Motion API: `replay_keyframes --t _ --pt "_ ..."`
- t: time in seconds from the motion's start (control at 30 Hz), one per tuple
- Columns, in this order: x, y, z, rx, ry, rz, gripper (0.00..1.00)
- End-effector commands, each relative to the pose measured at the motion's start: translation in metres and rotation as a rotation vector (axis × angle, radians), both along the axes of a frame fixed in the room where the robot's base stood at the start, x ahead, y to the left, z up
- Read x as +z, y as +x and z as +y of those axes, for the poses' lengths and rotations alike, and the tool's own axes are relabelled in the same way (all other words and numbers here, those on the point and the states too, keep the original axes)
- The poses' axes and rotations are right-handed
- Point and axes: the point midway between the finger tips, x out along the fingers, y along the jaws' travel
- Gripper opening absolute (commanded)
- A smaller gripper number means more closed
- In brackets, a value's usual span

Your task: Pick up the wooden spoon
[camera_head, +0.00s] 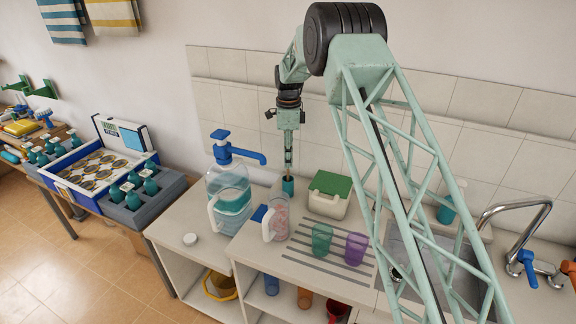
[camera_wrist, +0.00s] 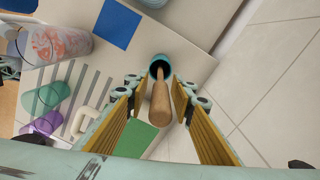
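The wooden spoon (camera_wrist: 159,106) stands in a small teal cup (camera_wrist: 159,62) in the wrist view, with its wooden end rising towards the camera. My gripper (camera_wrist: 160,88) is open, with one finger on each side of the spoon and a visible gap on both sides. In the head view my gripper (camera_head: 289,165) points down just above the teal cup (camera_head: 288,185) at the back of the counter. The spoon is hard to make out there, and its lower end is hidden inside the cup.
A green-lidded box (camera_head: 328,204) stands right of the cup. A clear pitcher (camera_head: 275,222), a green tumbler (camera_head: 321,241) and a purple tumbler (camera_head: 356,248) stand in front. A pump jug (camera_head: 230,198) is at left, close to the tiled wall (camera_head: 225,105).

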Motion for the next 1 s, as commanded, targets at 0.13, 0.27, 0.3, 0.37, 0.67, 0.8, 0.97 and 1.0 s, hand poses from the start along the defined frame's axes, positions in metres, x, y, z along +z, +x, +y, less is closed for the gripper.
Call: replay_keyframes --t 0.13,0.27,0.3,0.37,0.67,0.8,0.97,1.0 --pt "-0.005 0.000 0.000 0.000 0.000 -0.002 0.23" --pt "-0.006 0.000 0.000 0.000 0.000 -0.002 0.23" --pt "-0.006 0.000 0.000 0.000 0.000 -0.002 0.23" --pt "-0.006 0.000 0.000 0.000 0.000 -0.002 0.23" --pt "-0.013 0.000 0.000 0.000 0.000 0.000 0.23" --pt "-0.026 0.000 0.001 0.000 0.000 0.001 0.23" --pt "-0.043 0.000 0.002 0.000 0.000 0.001 0.23" --pt "-0.047 0.000 0.002 0.000 0.000 0.001 0.23"
